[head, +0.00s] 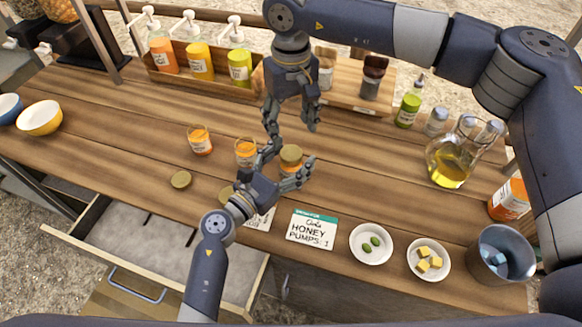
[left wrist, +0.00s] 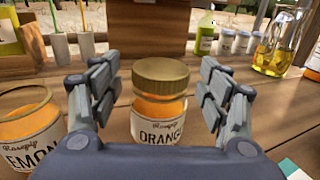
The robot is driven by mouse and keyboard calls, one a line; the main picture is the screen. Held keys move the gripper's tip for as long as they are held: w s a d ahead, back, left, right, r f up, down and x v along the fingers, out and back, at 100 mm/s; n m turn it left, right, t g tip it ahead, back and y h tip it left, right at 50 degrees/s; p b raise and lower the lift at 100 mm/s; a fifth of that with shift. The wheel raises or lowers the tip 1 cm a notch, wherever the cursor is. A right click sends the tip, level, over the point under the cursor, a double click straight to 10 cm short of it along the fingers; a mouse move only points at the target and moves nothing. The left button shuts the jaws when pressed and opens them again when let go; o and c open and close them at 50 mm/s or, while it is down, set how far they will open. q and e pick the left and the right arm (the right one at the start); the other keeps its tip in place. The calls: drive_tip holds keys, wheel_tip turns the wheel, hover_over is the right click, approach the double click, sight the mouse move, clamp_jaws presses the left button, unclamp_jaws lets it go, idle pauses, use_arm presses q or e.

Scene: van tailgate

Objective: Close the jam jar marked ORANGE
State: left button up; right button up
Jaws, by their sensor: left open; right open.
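The ORANGE jam jar (left wrist: 158,115) stands upright on the table, with a gold-brown lid (left wrist: 160,77) lying on its mouth. I cannot tell whether the lid is screwed tight. In the head view the jar's lid (head: 291,154) shows between my grippers. My left gripper (head: 287,168) is open, with its fingers on either side of the jar, apparently not touching it. It also shows in the left wrist view (left wrist: 160,90). My right gripper (head: 292,128) is open and empty, pointing down above and behind the jar.
An open LEMON jar (left wrist: 31,127) stands just left. Another open jar (head: 200,141) stands farther left. Loose lids (head: 181,179) lie near the front edge. A honey card (head: 312,229), two small dishes (head: 371,258) and a metal cup (head: 502,254) are at the right front. A pump-bottle rack stands behind.

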sight(291, 152)
use_arm(q)
drive_tip(key=shift+c, duration=0.6)
clamp_jaws()
use_arm(e)
drive_tip(key=shift+n, duration=2.3)
drive_tip(key=shift+f, duration=0.1)
drive_tip(key=shift+f, duration=3.9)
drive_tip(key=c, duration=1.1)
drive_tip(key=o, duration=1.2)
drive_tip(key=shift+c, duration=0.2)
